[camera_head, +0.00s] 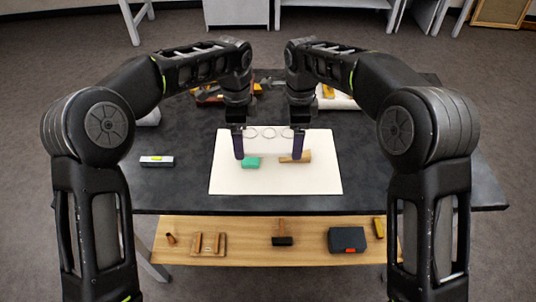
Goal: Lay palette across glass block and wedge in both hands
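A white palette (268,143) with several round wells spans between my two grippers over a white sheet on the table. My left gripper (239,147) is at its left end and my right gripper (298,146) at its right end; both appear shut on it. The green glass block (251,163) lies on the sheet just below the palette's left part in the picture. The tan wooden wedge (298,157) lies by the right end, partly hidden by my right gripper. I cannot tell whether the palette touches either support.
The white sheet (230,185) lies on the dark table (190,190). A spirit level (157,161) lies to the left. Tools and a white roll (342,101) are at the back, partly behind my arms. A lower wooden shelf (250,254) in front holds a dark box (346,240) and small tools.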

